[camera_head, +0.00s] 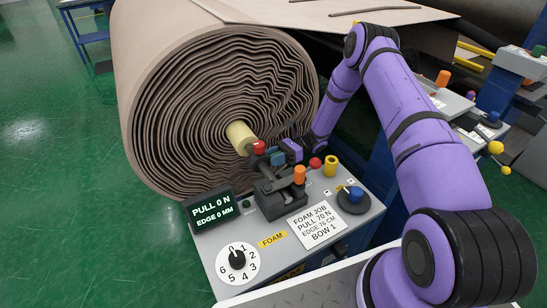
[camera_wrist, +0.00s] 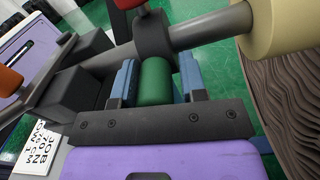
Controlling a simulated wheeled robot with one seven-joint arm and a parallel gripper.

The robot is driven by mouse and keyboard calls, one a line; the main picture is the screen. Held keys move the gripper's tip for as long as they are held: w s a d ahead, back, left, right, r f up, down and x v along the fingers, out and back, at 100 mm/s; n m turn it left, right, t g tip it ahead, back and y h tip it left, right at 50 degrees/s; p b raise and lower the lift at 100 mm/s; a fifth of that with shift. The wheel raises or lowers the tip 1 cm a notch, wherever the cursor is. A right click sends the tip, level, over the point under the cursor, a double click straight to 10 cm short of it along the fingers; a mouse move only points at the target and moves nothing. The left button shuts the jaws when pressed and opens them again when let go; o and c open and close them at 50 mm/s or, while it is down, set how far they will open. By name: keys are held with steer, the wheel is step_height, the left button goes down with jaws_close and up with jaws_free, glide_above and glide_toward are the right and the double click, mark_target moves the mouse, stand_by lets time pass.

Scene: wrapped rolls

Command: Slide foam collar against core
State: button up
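A pale yellow cylinder (camera_head: 240,137) sticks out at the centre of the big wound roll (camera_head: 190,110). It also shows in the wrist view (camera_wrist: 275,28), around a grey shaft (camera_wrist: 213,27). I cannot tell whether it is the foam collar or the core. A dark block (camera_wrist: 153,35) sits on the shaft, apart from the cylinder, with a green grip (camera_wrist: 155,82) pointing towards me. My gripper (camera_wrist: 158,80) has its blue fingers on both sides of the green grip, with what looks like a narrow gap at the right finger. In the head view my gripper (camera_head: 279,156) is beside a red knob (camera_head: 259,147).
A grey console (camera_head: 225,268) stands before the roll, with a display (camera_head: 212,211) reading "PULL 0 N, EDGE 0 MM", a numbered dial (camera_head: 237,262) and a job card (camera_head: 317,226). Orange (camera_head: 300,174), yellow (camera_head: 331,166) and blue (camera_head: 355,194) parts stand close to my gripper. Green floor is open at left.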

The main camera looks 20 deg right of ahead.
jaws_close()
steer(key=w, duration=0.3)
steer(key=shift+w+a, duration=0.3)
steer(key=shift+a, duration=0.05)
steer(key=o, duration=0.9)
jaws_free()
steer(key=shift+d, duration=0.15)
steer(key=d, duration=0.3)
steer(key=w+d, duration=0.1)
steer(key=d, duration=0.3)
steer(key=w+d, duration=0.1)
steer(key=d, duration=0.2)
steer(key=shift+d, duration=0.2)
